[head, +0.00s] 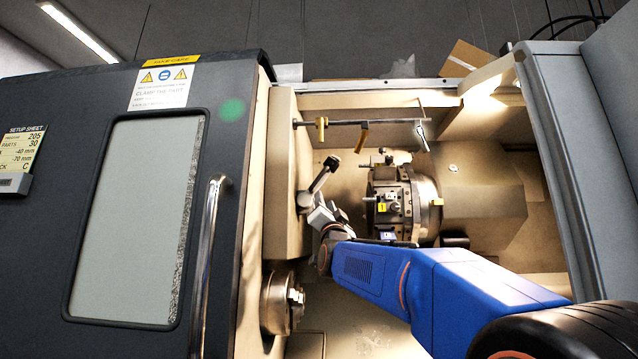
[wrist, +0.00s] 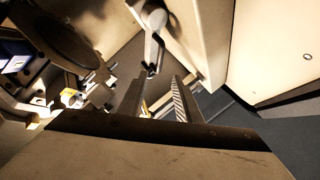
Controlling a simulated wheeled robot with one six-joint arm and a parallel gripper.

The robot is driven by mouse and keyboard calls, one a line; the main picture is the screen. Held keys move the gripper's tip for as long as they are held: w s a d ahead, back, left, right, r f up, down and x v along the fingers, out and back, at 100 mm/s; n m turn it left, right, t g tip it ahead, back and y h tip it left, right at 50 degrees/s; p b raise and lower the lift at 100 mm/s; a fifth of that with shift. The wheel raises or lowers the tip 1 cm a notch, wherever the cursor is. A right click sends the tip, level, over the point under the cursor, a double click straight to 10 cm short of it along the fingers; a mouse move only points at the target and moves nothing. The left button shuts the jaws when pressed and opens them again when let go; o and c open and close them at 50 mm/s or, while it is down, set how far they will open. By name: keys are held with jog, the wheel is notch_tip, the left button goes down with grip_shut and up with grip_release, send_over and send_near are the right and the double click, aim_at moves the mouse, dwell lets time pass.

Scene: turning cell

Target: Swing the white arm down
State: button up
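The white arm (head: 320,182) is a short pale lever with a dark knob at its upper end, on the beige panel inside the machine. In the head view it is tilted up and to the right from its round hub. It also shows in the wrist view (wrist: 153,48), beyond my fingertips. My gripper (head: 322,216) is just below and right of the lever's hub in the head view. In the wrist view my gripper (wrist: 156,95) has its two fingers apart with nothing held between them. The lever's end appears close to the fingertips; I cannot tell whether they touch.
The tool turret (head: 390,205) stands to the right of my gripper. A rail (head: 350,123) with hanging yellow-handled pieces runs above. A round chuck-like part (head: 280,302) sits below left. The dark door (head: 100,90) with its long handle (head: 207,260) is left of the opening.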

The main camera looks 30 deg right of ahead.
aim_at(319, 180)
jog(key=x, duration=1.5)
jog(key=shift+r, duration=0.1)
jog(key=shift+c, duration=0.3)
grip_shut()
